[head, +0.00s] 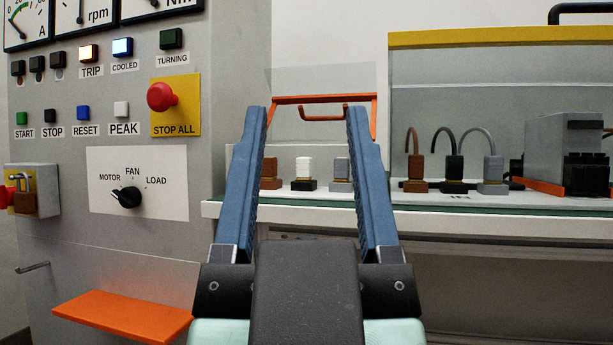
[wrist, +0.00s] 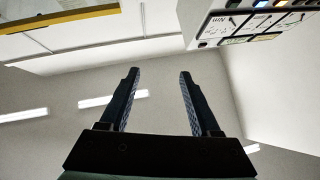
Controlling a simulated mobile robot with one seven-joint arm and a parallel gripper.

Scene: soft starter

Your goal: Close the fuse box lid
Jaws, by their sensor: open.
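The fuse box lid looks like a clear panel edged by an orange frame (head: 325,99), with a small orange handle (head: 323,117) below its bar. It appears raised above a row of fuse-like blocks, a brown one (head: 269,172), a white one (head: 304,168) and a grey one (head: 341,170). My gripper (head: 306,112) is open and empty, with its blue fingers pointing toward the lid. In the head view the handle shows between the fingertips; I cannot tell how far behind them it is. The wrist view shows the open fingers (wrist: 158,75) but no lid.
A grey control panel stands at left with a red stop button (head: 162,97), a rotary knob (head: 127,197) and an orange ledge (head: 124,316). At right, a clear yellow-topped guard (head: 500,37) fronts cabled plugs (head: 453,171) and a grey unit (head: 560,150).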

